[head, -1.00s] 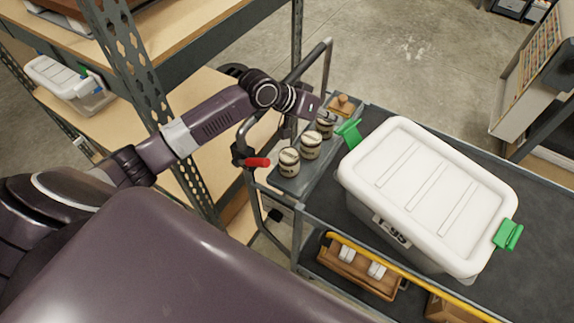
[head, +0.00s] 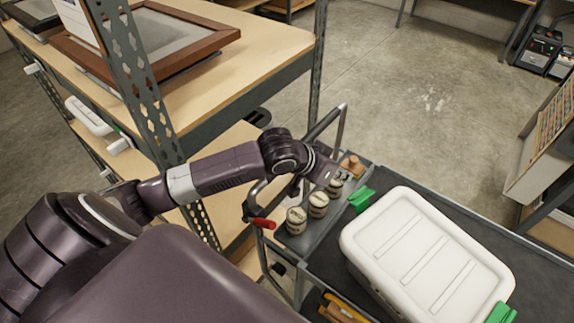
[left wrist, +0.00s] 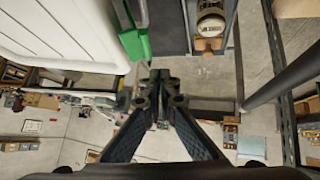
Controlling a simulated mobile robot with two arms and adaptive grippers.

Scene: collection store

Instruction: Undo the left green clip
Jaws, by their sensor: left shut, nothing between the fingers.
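A white lidded box (head: 425,260) stands on the cart, its lid on. Its left green clip (head: 362,200) juts out from the left end of the box; whether it is latched is hard to tell. The clip also shows in the left wrist view (left wrist: 134,40), at the edge of the white lid. A second green clip (head: 500,313) is at the right end, cut by the frame edge. My left gripper (head: 339,177) is beside the left clip, partly hidden by its own wrist. In the left wrist view its fingertips (left wrist: 160,86) are together and empty, apart from the clip. My right gripper is not in view.
Several pale jars (head: 297,221) stand in a tray at the cart's left end, close to my left gripper. The cart's handle rail (head: 326,122) rises behind my wrist. A wooden shelf rack (head: 215,70) stands at the left. Concrete floor is open behind the cart.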

